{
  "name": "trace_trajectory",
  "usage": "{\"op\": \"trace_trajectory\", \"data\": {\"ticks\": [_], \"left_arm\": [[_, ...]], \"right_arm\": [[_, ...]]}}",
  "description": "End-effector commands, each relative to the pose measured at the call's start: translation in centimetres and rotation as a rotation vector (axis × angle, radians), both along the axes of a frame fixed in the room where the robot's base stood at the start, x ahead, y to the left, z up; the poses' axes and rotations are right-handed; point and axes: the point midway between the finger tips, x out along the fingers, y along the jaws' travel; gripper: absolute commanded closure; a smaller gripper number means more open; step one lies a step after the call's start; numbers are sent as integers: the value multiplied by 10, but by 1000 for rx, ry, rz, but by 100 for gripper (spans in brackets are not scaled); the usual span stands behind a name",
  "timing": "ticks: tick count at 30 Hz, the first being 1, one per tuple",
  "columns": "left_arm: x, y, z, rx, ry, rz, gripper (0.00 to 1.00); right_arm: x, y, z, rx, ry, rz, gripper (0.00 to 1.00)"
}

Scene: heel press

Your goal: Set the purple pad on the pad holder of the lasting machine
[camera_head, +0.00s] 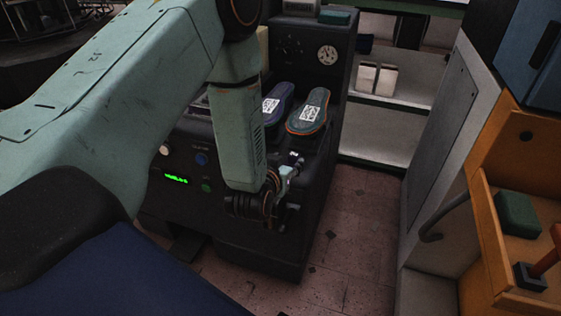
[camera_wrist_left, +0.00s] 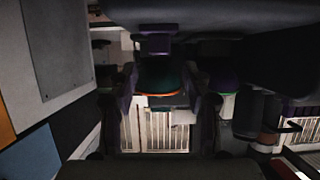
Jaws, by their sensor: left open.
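The lasting machine (camera_head: 225,215) is a dark cabinet with a green display and a gauge. Two sole-shaped pieces with white code labels lie on its top: an orange-edged one (camera_head: 310,110) and a darker one (camera_head: 275,103). My left gripper (camera_head: 290,172) is open at the machine's front right, below these pieces. In the left wrist view a dark purple block (camera_wrist_left: 155,45) shows ahead, above the rounded, orange-edged end of a piece (camera_wrist_left: 160,75), between my open fingers. I cannot tell whether this block is the pad or part of the holder. My right gripper is out of view.
An orange bin (camera_head: 500,240) at the right holds a green block (camera_head: 518,214) and a dark-based red tool. White shelves (camera_head: 380,130) with small boxes stand behind. Bare tiled floor (camera_head: 345,240) lies between the machine and the grey cabinet (camera_head: 440,140).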

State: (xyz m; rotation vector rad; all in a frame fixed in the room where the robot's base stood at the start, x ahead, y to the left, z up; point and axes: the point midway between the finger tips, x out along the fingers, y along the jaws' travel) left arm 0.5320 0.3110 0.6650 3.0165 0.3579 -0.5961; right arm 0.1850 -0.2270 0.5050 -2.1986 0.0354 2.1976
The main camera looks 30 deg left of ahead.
Motion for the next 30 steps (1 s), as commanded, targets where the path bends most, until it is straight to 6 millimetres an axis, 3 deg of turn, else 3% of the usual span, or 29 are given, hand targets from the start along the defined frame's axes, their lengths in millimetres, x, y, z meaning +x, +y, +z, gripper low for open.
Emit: {"op": "trace_trajectory", "data": {"ticks": [6, 15, 17, 19, 23, 27, 30], "left_arm": [[-32, -8, 14, 1, 3, -1, 51], [-44, -10, 18, 1, 1, 0, 51], [-47, -12, 13, -2, 19, -4, 51], [-60, -18, -4, -17, 89, -20, 51], [-119, -42, -64, -66, 365, -76, 51], [-213, -65, -119, -119, 721, -132, 51], [-276, -76, -138, -145, 934, -156, 51]], "right_arm": [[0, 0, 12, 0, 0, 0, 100], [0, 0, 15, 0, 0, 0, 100], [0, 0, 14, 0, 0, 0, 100], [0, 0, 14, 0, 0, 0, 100], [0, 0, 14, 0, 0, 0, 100], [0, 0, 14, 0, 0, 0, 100], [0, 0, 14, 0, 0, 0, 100]]}}
